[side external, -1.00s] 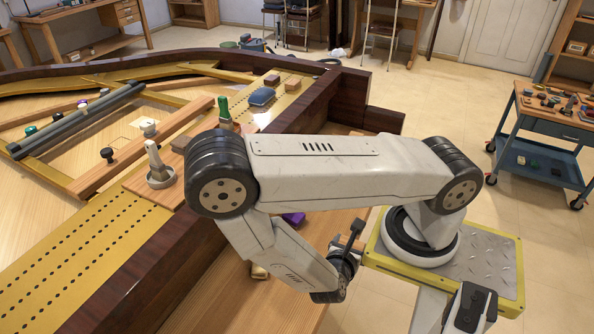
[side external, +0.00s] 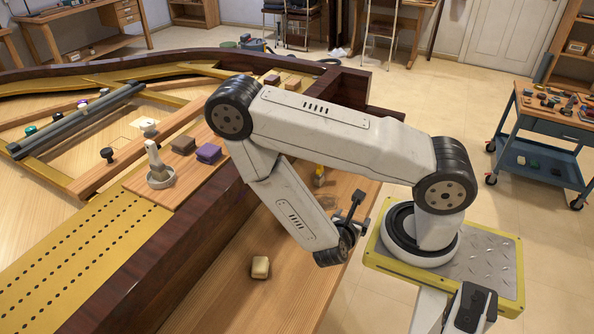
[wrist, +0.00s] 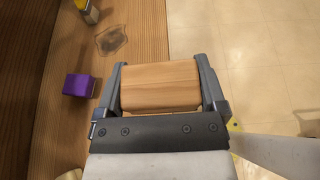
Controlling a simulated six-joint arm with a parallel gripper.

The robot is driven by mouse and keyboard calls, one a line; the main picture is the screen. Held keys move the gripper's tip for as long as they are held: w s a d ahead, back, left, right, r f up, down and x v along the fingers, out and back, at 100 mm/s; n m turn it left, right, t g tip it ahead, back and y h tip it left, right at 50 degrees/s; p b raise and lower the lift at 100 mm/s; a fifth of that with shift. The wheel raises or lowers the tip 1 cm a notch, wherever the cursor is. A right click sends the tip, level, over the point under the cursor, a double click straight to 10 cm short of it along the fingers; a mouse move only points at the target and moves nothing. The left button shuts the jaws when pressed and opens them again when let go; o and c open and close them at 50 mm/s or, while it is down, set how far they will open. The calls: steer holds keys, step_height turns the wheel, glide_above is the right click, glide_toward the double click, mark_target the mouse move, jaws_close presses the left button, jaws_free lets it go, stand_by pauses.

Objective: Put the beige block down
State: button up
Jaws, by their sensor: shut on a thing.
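In the wrist view my gripper (wrist: 161,85) is shut on the beige block (wrist: 160,84), which has a wood grain and sits crosswise between the two fingers. Below it, the edge of the wooden surface (wrist: 148,25) meets the pale floor. I cannot tell how far the block is above the surface. In the side view the wrist end of my arm is over the right part of the wooden surface (side external: 225,300).
A pale cream block (side external: 260,267) lies on the wooden surface. A purple block (wrist: 78,85), a dark stain (wrist: 111,40) and a yellow-topped object (wrist: 89,11) are left of my gripper. A dark wooden rail (side external: 150,265) borders the surface on the left.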

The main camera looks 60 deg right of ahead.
steer(key=s+d, duration=0.1)
steer(key=d, duration=0.7)
steer(key=shift+d+f, duration=0.2)
steer(key=shift+d, duration=0.1)
steer(key=shift+s, duration=0.1)
glide_above(338, 206)
steer(key=s, duration=0.1)
steer(key=f, duration=0.5)
steer(key=a+f, duration=0.1)
steer(key=f, duration=0.2)
steer(key=shift+w+d+f, duration=0.35)
steer(key=shift+d+f, duration=0.05)
steer(key=shift+f, duration=0.3)
steer(key=shift+w+d+f, duration=0.15)
steer(key=shift+f, duration=1.65)
